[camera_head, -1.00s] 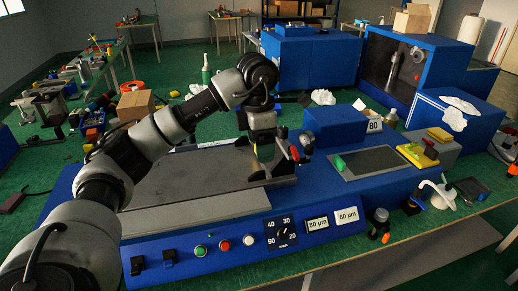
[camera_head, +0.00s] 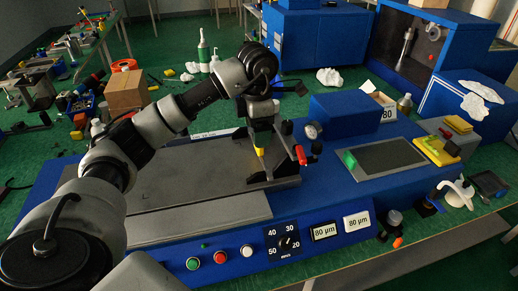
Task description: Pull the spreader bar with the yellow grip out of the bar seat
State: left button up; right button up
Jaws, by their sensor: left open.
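My left gripper (camera_head: 262,146) is over the blue press, pointing down and open. A small yellow piece (camera_head: 260,152), which looks like the yellow grip of the spreader bar, shows at its fingertips. I cannot tell whether the fingers touch it. The rest of the bar is hidden by the gripper or too small to make out. Below is a dark metal bracket (camera_head: 278,180) on the press bed, apparently the bar seat. My right gripper is not in view.
A red-tipped black lever (camera_head: 300,156) stands close to the right of my left gripper.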

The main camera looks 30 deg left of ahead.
pick_arm(q)
jog(key=shift+w+f, duration=0.1)
jog(key=shift+f, duration=0.3)
jog(key=f+p, duration=0.1)
jog(key=f, duration=0.2)
jog(key=shift+w+f+p, duration=0.2)
jog(key=shift+w+p, duration=0.15)
jog(key=shift+f, duration=0.65)
jog(key=c, duration=1.1)
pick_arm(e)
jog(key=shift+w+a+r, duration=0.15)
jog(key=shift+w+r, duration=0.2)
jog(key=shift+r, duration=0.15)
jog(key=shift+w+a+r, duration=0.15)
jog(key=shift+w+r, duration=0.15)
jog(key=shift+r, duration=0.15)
